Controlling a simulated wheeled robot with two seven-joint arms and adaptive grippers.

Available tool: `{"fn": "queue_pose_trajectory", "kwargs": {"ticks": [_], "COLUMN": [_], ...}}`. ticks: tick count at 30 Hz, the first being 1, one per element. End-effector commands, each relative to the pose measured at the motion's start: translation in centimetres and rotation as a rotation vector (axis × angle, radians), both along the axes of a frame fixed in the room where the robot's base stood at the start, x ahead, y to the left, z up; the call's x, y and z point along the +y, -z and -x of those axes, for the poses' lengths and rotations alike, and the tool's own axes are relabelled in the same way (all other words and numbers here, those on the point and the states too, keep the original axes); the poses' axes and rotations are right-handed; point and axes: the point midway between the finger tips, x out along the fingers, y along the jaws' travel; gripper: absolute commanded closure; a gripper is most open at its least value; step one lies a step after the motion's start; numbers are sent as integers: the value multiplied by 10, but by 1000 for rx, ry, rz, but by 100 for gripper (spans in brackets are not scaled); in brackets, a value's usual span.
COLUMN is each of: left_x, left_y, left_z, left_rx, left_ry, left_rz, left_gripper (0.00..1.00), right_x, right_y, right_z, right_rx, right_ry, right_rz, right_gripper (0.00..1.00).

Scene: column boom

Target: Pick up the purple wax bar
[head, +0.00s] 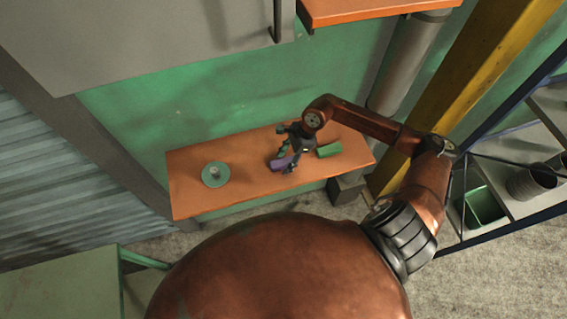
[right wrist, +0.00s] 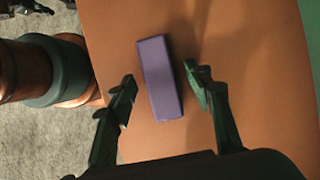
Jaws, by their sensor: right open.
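The purple wax bar (head: 280,163) lies flat on the orange shelf (head: 235,195). My right gripper (head: 287,160) is over the bar, its fingers pointing down at it, and partly hides it in the head view. In the right wrist view the purple wax bar (right wrist: 160,78) shows whole, lying lengthwise between the open fingers of my right gripper (right wrist: 160,88) and a little beyond their tips. A gap shows on each side of the bar. I cannot tell how high the fingertips are above the shelf. My left gripper is not in view.
A green block (head: 329,150) lies on the shelf just right of my right gripper. A round green dish (head: 215,174) with a small item on it stands at the shelf's left. Another orange shelf (head: 350,8) hangs above. A yellow beam (head: 475,75) and rack stand at right.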

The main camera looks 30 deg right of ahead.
Motion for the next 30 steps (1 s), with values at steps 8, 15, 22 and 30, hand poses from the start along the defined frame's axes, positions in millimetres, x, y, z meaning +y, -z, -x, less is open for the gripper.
{"fn": "queue_pose_trajectory", "kwargs": {"ticks": [8,15,22,30], "left_x": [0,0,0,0], "left_y": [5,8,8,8], "left_z": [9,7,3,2], "left_rx": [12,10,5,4], "left_ry": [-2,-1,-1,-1], "left_rz": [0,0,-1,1], "left_gripper": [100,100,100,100], "right_x": [0,0,0,0], "right_y": [3,4,4,4], "right_z": [0,0,0,0], "right_rx": [0,0,0,0], "right_ry": [0,0,0,0], "right_rz": [0,0,0,0], "right_gripper": [54,54,54,65]}}
